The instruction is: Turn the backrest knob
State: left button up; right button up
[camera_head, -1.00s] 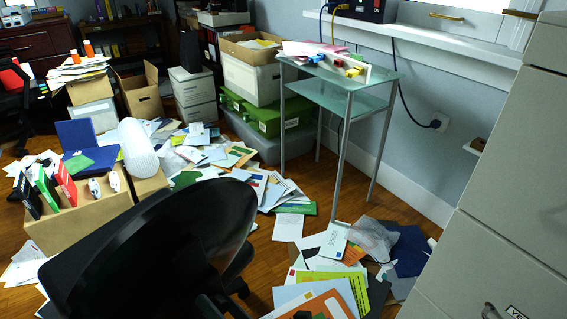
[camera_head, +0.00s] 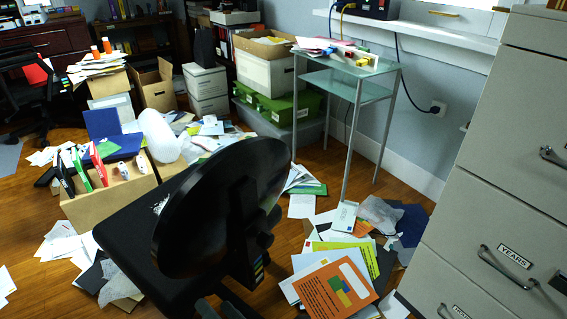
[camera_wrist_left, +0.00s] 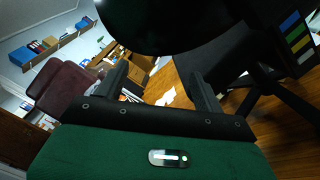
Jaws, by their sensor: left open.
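A black office chair shows in the head view. Its rounded backrest (camera_head: 205,215) faces partly away, with an upright bracket (camera_head: 243,235) behind it and coloured stripes low on the bracket. I cannot make out the backrest knob clearly. In the left wrist view the backrest (camera_wrist_left: 180,22) fills the top, and the striped bracket part (camera_wrist_left: 294,42) is at the upper right. My left gripper (camera_wrist_left: 157,78) is open and empty, below the backrest and apart from the striped part. I make out neither gripper in the head view.
Loose papers and an orange folder (camera_head: 337,290) cover the floor right of the chair. Grey drawer cabinets (camera_head: 500,215) stand at the right. A glass side table (camera_head: 345,82) is behind. Bare wood floor shows at front left.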

aim_at(265, 239)
jog(key=k+j, duration=0.6)
jog(key=k, duration=0.2)
